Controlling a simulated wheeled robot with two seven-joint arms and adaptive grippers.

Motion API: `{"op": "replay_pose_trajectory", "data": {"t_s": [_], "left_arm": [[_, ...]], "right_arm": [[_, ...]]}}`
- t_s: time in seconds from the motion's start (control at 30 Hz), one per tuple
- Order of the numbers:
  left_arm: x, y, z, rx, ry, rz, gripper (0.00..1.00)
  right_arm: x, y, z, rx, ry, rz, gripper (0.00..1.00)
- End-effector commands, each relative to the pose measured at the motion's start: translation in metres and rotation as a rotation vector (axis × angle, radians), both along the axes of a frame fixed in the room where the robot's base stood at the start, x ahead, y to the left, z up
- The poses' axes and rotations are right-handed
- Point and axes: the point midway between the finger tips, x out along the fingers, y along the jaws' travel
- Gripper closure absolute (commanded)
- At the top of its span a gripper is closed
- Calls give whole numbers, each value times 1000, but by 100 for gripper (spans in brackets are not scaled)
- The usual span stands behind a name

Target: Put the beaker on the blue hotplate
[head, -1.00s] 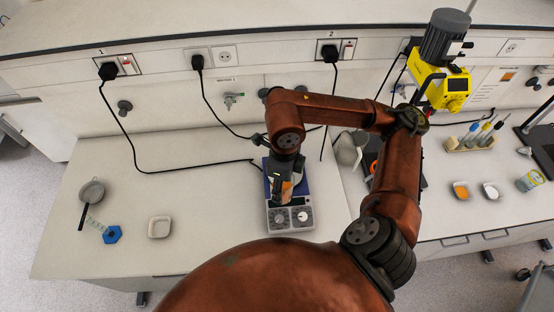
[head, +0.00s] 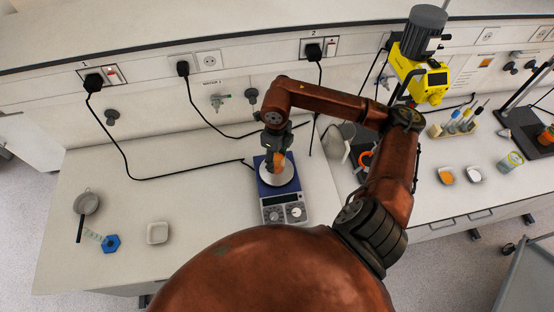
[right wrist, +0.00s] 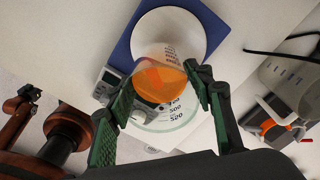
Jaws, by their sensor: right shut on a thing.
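The blue hotplate (head: 262,187) stands on the bench, with a round white top plate and a grey front panel with two dials. It also shows in the right wrist view (right wrist: 122,50). My right gripper (head: 275,150) is over the white plate. In the right wrist view my right gripper (right wrist: 160,104) is shut on the beaker (right wrist: 158,82), a clear glass with orange liquid and printed marks. The beaker (head: 279,163) is partly hidden by the gripper in the head view. I cannot tell whether its base touches the plate. My left gripper is not in view.
A white dish (head: 158,233), a blue hexagonal-based item (head: 111,243) and a strainer (head: 87,203) lie at left. A yellow stirrer (head: 424,78) stands at back right.

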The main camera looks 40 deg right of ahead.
Motion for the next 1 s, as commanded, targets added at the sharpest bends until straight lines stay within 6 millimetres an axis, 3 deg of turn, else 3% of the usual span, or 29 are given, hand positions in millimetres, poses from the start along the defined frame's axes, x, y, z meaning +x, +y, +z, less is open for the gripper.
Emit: {"op": "replay_pose_trajectory", "data": {"t_s": [0.33,0.57,0.97,1.0], "left_arm": [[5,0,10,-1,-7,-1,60],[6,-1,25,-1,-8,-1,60],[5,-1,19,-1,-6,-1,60],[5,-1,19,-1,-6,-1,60]], "right_arm": [[16,-15,-26,1,3,-2,84],[15,-14,-52,1,0,0,84],[16,-14,-59,-1,0,1,84],[15,-14,-60,-1,1,1,51]]}}
